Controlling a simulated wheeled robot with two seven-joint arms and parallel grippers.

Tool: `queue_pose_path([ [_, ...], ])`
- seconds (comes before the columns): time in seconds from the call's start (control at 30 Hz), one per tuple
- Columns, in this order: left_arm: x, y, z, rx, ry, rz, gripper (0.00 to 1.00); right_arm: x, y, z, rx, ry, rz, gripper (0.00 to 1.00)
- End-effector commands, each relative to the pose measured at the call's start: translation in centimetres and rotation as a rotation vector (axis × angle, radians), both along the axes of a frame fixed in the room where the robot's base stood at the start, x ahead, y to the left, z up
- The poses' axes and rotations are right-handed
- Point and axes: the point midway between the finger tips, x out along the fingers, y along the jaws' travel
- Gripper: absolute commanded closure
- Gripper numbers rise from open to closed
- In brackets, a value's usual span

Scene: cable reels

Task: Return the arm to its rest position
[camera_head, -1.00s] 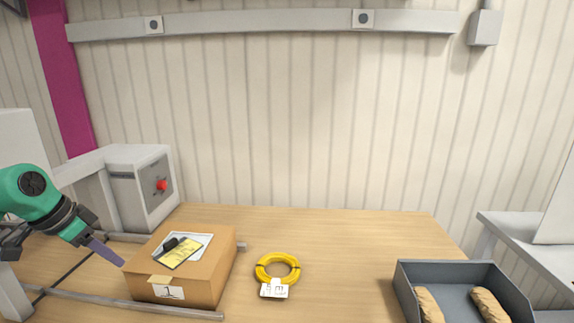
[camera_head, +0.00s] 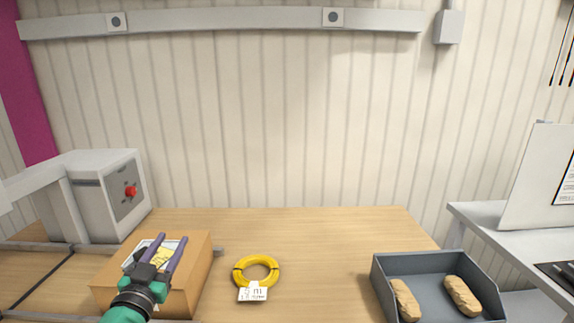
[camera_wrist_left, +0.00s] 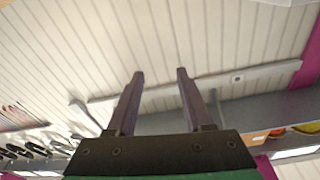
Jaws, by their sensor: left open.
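My left gripper (camera_head: 163,254) is in the lower left of the head view, in front of the cardboard box (camera_head: 196,268) and covering part of it. Its two purple fingers point up and stand apart with nothing between them. In the left wrist view the open fingers (camera_wrist_left: 160,78) point towards the ribbed wall, with only wall and a grey rail behind them. My right gripper is not in view.
A yellow cable coil (camera_head: 257,270) with a white tag lies on the wooden table (camera_head: 320,240). A grey tray (camera_head: 425,264) with two brown lumps stands at the right. A grey machine with a red button (camera_head: 131,191) stands at the left. The table's middle is clear.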

Motion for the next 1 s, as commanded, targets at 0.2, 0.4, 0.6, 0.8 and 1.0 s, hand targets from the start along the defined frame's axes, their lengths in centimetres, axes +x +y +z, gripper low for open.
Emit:
queue_pose_path([
  [0.2,-8.4,2.8,-15.7,-0.062,0.632,0.255,0.49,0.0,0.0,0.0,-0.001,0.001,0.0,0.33],
  [0.4,-16.0,0.6,-22.6,-0.04,1.025,0.195,0.49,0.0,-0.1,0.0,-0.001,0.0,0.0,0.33],
  [0.6,-23.0,-2.4,-26.0,-0.014,1.317,0.047,0.49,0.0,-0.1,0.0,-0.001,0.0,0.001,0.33],
  [0.8,-23.9,-3.2,-31.7,0.001,1.407,-0.001,0.49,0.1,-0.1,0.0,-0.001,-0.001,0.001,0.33],
  [1.0,-24.0,-3.3,-39.7,0.007,1.443,-0.003,0.49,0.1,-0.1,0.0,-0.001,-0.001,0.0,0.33],
])
